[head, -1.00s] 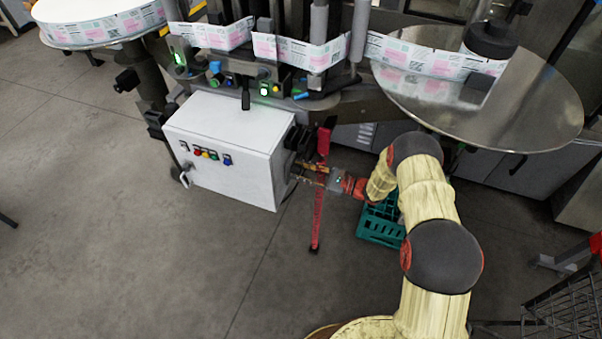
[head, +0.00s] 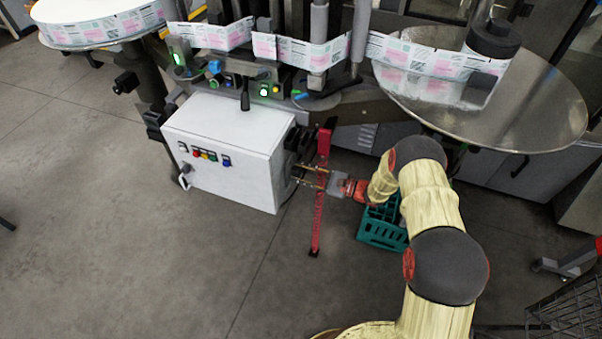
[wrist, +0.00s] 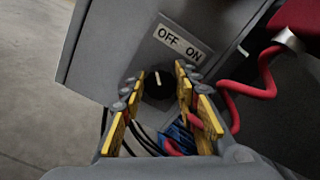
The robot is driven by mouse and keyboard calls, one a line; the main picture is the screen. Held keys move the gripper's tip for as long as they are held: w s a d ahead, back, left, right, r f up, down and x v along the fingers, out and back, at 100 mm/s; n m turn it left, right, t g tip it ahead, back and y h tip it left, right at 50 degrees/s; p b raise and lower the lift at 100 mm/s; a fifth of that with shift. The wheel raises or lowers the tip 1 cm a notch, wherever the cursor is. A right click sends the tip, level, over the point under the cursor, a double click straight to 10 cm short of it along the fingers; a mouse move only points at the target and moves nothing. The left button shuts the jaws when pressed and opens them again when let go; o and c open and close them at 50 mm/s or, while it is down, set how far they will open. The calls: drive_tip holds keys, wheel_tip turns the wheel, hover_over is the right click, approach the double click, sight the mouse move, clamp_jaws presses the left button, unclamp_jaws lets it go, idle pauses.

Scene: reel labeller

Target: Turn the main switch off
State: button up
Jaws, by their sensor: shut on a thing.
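The main switch is a round black knob (wrist: 158,86) with a pale pointer mark, on the grey side of the control box. A white label (wrist: 181,44) reading OFF and ON sits above it, tilted in the wrist view. The pointer mark stands nearly upright in the picture, leaning to the OFF side relative to the tilted label. My gripper (wrist: 160,73) has its yellow fingers on either side of the knob, shut on it. In the head view my gripper (head: 299,175) reaches the right side of the white box (head: 225,148); the knob is hidden there.
A teal crate (head: 383,234) is on the floor beneath my arm. Red cable (wrist: 250,90) and blue and black wires hang near the knob. A metal disc table (head: 530,105) is at the right. Floor left is open.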

drive_tip(key=o, duration=1.1)
drive_tip(key=shift+o, duration=0.2)
drive_tip(key=v, duration=1.2)
